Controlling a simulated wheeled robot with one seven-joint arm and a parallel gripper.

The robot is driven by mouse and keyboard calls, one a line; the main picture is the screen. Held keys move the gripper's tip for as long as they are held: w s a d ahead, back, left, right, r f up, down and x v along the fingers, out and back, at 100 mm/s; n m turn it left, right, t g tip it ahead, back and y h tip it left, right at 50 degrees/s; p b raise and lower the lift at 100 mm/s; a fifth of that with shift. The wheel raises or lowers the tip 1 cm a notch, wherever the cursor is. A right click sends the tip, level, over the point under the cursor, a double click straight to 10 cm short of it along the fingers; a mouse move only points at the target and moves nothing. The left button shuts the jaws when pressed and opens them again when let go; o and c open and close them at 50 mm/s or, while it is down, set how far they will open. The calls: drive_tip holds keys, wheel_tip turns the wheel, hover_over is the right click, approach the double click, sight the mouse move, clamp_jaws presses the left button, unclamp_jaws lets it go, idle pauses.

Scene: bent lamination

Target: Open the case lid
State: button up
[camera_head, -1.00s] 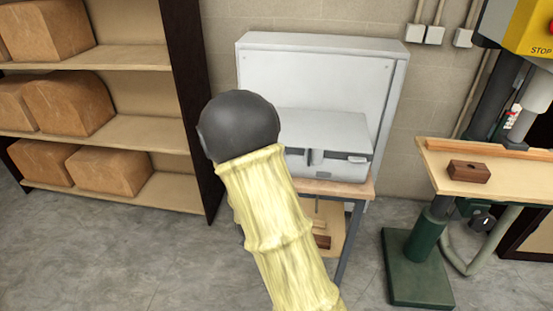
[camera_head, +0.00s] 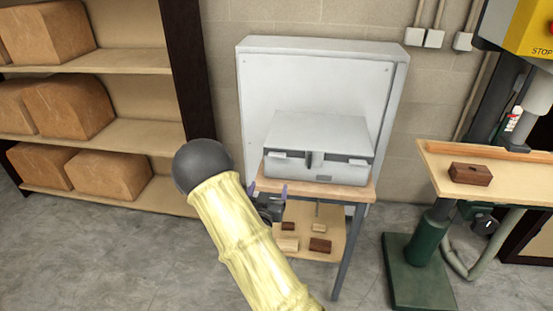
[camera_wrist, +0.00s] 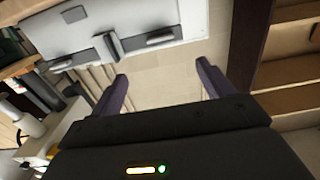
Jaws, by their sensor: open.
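The pale grey case (camera_head: 320,132) sits shut on the small wooden-topped table (camera_head: 370,188) in the head view. Its front has a dark band, a middle handle (camera_head: 316,158) and a latch near each end. In the wrist view the case (camera_wrist: 75,30) fills the upper left, with its handle and latches showing. My gripper (camera_head: 268,189) is at the table's front left corner, just below the case's left end. Its purple-tipped fingers are spread and empty in the wrist view (camera_wrist: 165,80), apart from the case.
A white panel cabinet (camera_head: 260,85) stands behind the case. Several small wooden blocks lie on the lower shelf (camera_head: 305,232) of the table. A shelf rack (camera_head: 110,60) with brown blocks is at left. A drill press with a wooden table (camera_head: 500,185) is at right.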

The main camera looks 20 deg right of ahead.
sight(277, 157)
drive_tip(key=p+x, duration=0.3)
drive_tip(key=x, duration=1.3)
drive_tip(key=shift+w+d+p, duration=0.2)
drive_tip(key=shift+w+p, duration=0.05)
drive_tip(key=shift+p, duration=0.1)
drive_tip(key=c, duration=1.4)
